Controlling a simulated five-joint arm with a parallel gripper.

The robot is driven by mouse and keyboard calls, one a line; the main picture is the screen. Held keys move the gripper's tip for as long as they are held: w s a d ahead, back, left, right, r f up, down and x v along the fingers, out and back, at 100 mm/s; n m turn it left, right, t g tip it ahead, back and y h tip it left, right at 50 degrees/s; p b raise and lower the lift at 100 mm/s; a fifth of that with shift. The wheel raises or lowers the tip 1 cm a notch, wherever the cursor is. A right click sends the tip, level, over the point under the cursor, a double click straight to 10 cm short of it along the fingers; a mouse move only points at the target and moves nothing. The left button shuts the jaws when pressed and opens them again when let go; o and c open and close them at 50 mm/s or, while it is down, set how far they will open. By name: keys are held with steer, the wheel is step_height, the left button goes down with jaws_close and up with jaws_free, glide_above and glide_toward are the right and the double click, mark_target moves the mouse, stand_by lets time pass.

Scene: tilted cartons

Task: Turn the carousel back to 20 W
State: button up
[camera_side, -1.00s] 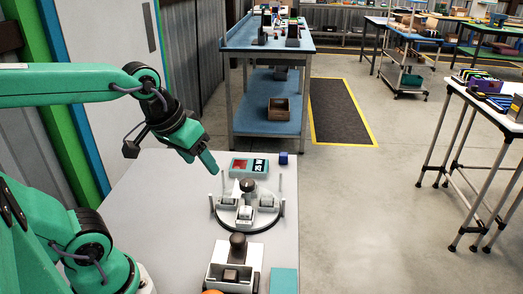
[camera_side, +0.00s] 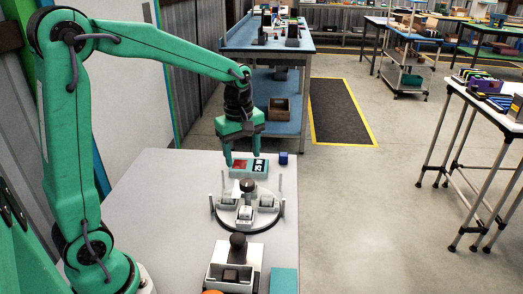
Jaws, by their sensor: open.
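The carousel (camera_side: 226,219) is a round grey disc on the table, with several small white-and-grey holders, upright posts and a dark knob (camera_side: 248,186) at its centre. A teal panel (camera_side: 237,171) with a red field and a black-and-white label stands behind it; the label is too small to read surely. My gripper (camera_side: 243,156) points down above the panel, behind the carousel. It is open and empty, with its fingers apart, and the knob is in front of and below it.
A white box with a dark knob (camera_side: 237,252) and a teal block (camera_side: 284,281) are at the table's front. The table (camera_side: 150,205) is clear left of the carousel.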

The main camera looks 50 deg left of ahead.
mark_target(247, 182)
steer(key=shift+w+a+f+n+g, duration=0.15)
steer(key=shift+w+a+f+n, duration=0.1)
steer(key=shift+w+f+n, duration=0.25)
steer(key=shift+w+a+f+n+g, duration=0.2)
steer(key=shift+w+f+n, duration=0.2)
steer(key=shift+f+n, duration=0.15)
steer(key=shift+f, duration=0.15)
steer(key=shift+f, duration=3.8)
jaws_close()
